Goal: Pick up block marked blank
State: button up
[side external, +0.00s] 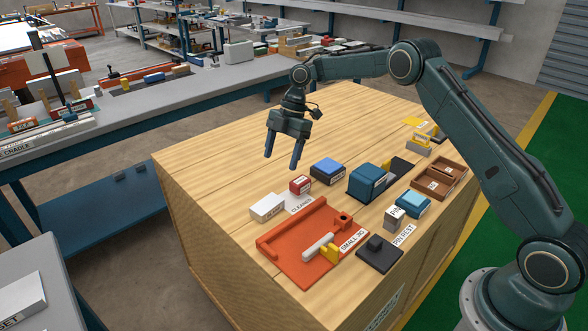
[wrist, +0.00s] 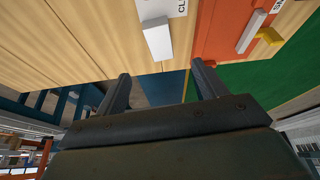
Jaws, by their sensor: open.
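A white block (side external: 267,208) lies on the wooden table beside the grey plate lettered "CLEARED". Small dark lettering shows on its side, too small to read for sure. It also shows in the wrist view as a white block (wrist: 157,40), beyond my fingertips and between their lines. A small red block (side external: 300,185) and a blue-topped dark block (side external: 328,170) stand behind it, also with labels I cannot read. My gripper (side external: 281,164) is open and empty, above the table and apart from all blocks. Its two fingers also show in the wrist view (wrist: 160,70).
An orange jig (side external: 285,243) with a white bar and yellow clamp stands in front. A dark pad (side external: 379,254), a blue machine-like box (side external: 367,181), a light blue-topped block (side external: 412,204) and brown trays (side external: 439,181) fill the right. The table's left part is clear.

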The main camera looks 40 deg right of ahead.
send_over(268, 203)
jog(key=d, duration=0.3)
jog(key=shift+w+a+f, duration=0.1)
jog(key=shift+f, duration=1.85)
jog(key=shift+a+f, duration=0.1)
jog(key=shift+f, duration=1.85)
jog(key=shift+f, duration=0.1)
jog(key=shift+x, duration=2.5)
jog(key=shift+a, duration=0.1)
jog(key=c, duration=1.3)
jog(key=shift+w+r, duration=0.1)
jog(key=shift+r, duration=0.15)
notch_tip(268, 203, up, 20)
jog(key=shift+f, duration=0.2)
